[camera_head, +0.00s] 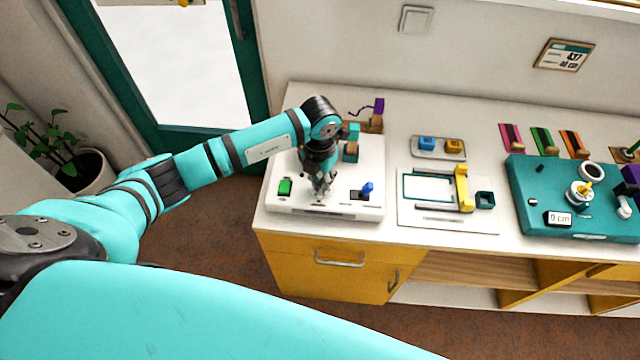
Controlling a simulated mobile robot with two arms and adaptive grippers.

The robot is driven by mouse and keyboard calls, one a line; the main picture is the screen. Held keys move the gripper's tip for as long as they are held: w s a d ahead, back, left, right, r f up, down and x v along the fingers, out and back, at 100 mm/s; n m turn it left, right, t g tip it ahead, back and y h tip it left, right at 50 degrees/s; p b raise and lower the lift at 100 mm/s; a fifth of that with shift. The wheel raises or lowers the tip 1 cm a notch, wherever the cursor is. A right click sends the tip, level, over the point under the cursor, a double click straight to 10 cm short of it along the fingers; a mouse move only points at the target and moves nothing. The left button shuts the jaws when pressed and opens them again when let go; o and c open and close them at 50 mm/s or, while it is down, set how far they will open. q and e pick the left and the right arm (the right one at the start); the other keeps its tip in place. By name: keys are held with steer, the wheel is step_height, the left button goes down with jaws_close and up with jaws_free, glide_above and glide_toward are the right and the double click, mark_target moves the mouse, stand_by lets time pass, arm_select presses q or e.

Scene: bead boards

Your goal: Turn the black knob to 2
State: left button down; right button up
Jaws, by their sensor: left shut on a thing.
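A white board (369,160) stands on the left part of the counter. My left gripper (322,190) points down onto the middle of this board. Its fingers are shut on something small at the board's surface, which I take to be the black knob. The fingers hide the knob, so its pointer and any numbers around it cannot be read. My right gripper is not in view.
On the white board, a green switch (285,187) lies left of my gripper and a blue lever (367,188) right of it. A board with a yellow slider (464,188) and a teal board (535,190) stand farther right.

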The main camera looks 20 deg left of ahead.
arm_select(q)
steer(key=m+b, duration=0.3)
steer(key=shift+w+f+m+b, duration=0.1)
steer(key=shift+f+m+b, duration=0.05)
steer(key=shift+m+b, duration=0.2)
steer(key=shift+a+m+b, duration=0.1)
steer(key=shift+m+b, duration=0.45)
steer(key=shift+m, duration=0.2)
steer(key=shift+r, duration=0.2)
steer(key=c, duration=1.4)
jaws_free()
steer(key=shift+r, duration=0.1)
step_height(320, 180, up, 12)
steer(key=shift+f, duration=0.1)
